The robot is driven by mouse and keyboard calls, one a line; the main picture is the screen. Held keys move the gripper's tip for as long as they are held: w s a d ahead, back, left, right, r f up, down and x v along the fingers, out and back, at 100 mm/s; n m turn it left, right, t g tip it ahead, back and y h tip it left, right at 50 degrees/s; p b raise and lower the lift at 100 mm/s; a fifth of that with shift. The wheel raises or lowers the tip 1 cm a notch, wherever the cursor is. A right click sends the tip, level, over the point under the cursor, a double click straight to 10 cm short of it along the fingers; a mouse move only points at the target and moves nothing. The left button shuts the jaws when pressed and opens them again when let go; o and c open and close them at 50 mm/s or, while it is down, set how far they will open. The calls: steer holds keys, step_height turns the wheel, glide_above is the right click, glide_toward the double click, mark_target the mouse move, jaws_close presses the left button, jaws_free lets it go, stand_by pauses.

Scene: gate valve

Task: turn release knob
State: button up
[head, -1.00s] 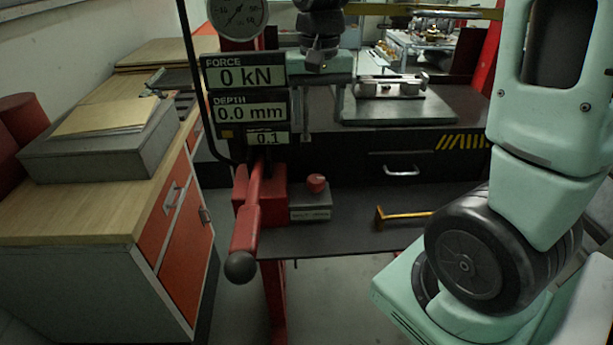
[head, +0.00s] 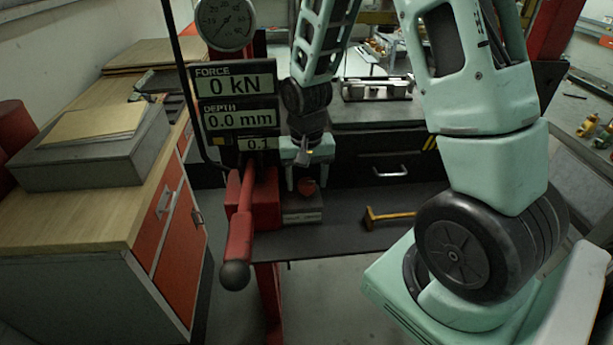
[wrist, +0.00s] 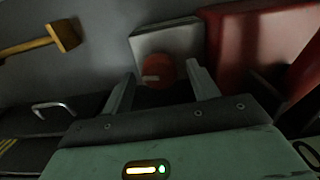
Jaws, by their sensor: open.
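The release knob (head: 307,188) is red and round, on top of a small grey box (head: 302,212) beside the red press base. In the wrist view the knob (wrist: 158,66) shows a pale mark and lies between my two fingertips as seen from there. My gripper (head: 303,182) is open, pointing down at the knob in the head view. In the wrist view its fingers (wrist: 160,76) are spread, with a gap on either side of the knob. I cannot tell exactly how far the fingertips are above the box.
The red press base (head: 256,203) stands just left of the box, with a red lever (head: 240,232) ending in a black ball. A yellow-handled hammer (head: 388,216) lies to the right on the dark shelf. The display reads 0 kN and 0.0 mm.

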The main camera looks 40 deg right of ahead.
mark_target(306, 181)
steer(key=c, duration=1)
steer(key=shift+n, duration=0.8)
steer(key=o, duration=1)
step_height(306, 181, up, 17)
steer(key=b, duration=0.2)
steer(key=shift+r+b, duration=0.2)
steer(key=shift+b, duration=0.1)
